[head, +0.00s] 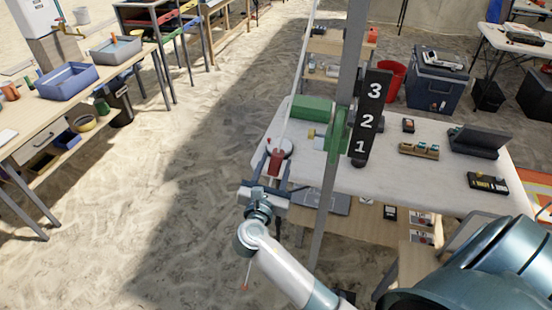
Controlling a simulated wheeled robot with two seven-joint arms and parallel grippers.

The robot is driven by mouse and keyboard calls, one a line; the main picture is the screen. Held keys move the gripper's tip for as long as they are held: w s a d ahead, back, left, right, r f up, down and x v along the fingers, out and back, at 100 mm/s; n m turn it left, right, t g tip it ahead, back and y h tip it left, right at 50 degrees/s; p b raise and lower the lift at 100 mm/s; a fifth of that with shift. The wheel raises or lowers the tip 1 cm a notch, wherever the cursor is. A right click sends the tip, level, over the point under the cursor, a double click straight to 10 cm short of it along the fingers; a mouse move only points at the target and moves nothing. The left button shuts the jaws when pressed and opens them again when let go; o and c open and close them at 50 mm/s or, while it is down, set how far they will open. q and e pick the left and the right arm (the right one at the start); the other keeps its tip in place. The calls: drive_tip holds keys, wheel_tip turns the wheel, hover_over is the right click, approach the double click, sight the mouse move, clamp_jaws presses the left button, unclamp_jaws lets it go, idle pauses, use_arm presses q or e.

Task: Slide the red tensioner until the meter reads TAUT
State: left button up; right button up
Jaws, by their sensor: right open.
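The red tensioner (275,162) is a small red block at the left end of the white-topped table, below a thin pale line that runs up out of view. My right gripper (272,171) is open at the red block, with a finger showing on either side of it; I cannot tell whether they touch it. A round pale dial (286,146) sits just behind the red block and may be the meter. Its reading is too small to make out. My left gripper is not in view.
A grey upright post (347,90) and a black board marked 3, 2, 1 (370,115) stand right of the gripper. A green box (312,107) lies behind. A black case (480,141) and small devices lie on the right of the table (385,183).

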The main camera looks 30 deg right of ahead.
sight(276, 161)
drive_tip(key=shift+w+d, duration=0.5)
clamp_jaws()
drive_tip(key=r+p, duration=0.1)
drive_tip(key=p, duration=0.1)
drive_tip(key=r+p, duration=0.1)
drive_tip(key=r, duration=0.1)
drive_tip(key=shift+s+d+p, duration=0.15)
drive_tip(key=shift+d+p, duration=0.05)
drive_tip(key=shift+p, duration=0.15)
unclamp_jaws()
drive_tip(key=shift+s+f, duration=0.1)
